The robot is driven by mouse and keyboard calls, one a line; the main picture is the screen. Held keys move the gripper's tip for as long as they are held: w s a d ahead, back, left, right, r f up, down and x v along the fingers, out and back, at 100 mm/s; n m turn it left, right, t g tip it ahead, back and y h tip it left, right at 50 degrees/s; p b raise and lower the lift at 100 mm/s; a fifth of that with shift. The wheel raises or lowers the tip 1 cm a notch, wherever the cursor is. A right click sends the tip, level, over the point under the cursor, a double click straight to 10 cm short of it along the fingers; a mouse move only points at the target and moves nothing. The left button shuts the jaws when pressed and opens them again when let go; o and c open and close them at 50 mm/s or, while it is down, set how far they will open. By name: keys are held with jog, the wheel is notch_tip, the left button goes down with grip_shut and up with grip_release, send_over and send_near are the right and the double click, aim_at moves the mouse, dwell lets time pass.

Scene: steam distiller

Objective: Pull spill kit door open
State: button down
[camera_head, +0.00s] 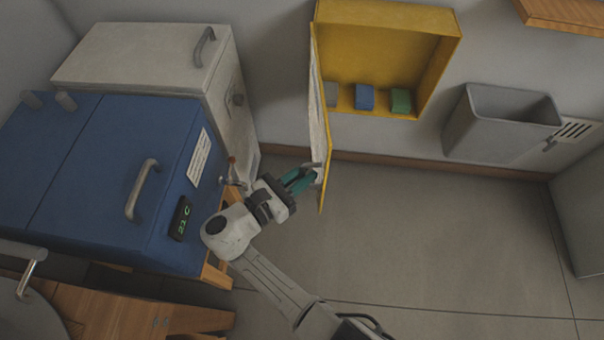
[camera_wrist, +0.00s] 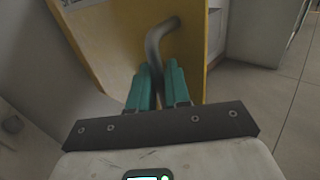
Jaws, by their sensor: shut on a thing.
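The spill kit is a yellow wall cabinet (camera_head: 385,40) at the top middle of the head view. Its yellow door (camera_head: 322,130) stands swung out from the left side, seen nearly edge-on. The door's grey bent handle (camera_wrist: 158,42) shows in the wrist view, on the yellow door face (camera_wrist: 115,40). My gripper (camera_head: 305,178) has teal fingers and is at the door's near edge. In the wrist view my gripper (camera_wrist: 158,85) is shut on the handle, with a finger on each side of it.
Grey, blue and green packs (camera_head: 365,98) sit inside the cabinet. A blue machine (camera_head: 90,190) and a white cabinet (camera_head: 140,55) stand at left, close to my arm. A grey bin (camera_head: 500,125) hangs at right. The floor (camera_head: 430,230) is clear.

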jog(key=c, duration=1.3)
grip_release()
jog(key=v, duration=0.7)
jog(key=shift+s, duration=0.2)
jog(key=shift+a, duration=0.15)
jog(key=shift+c, duration=0.2)
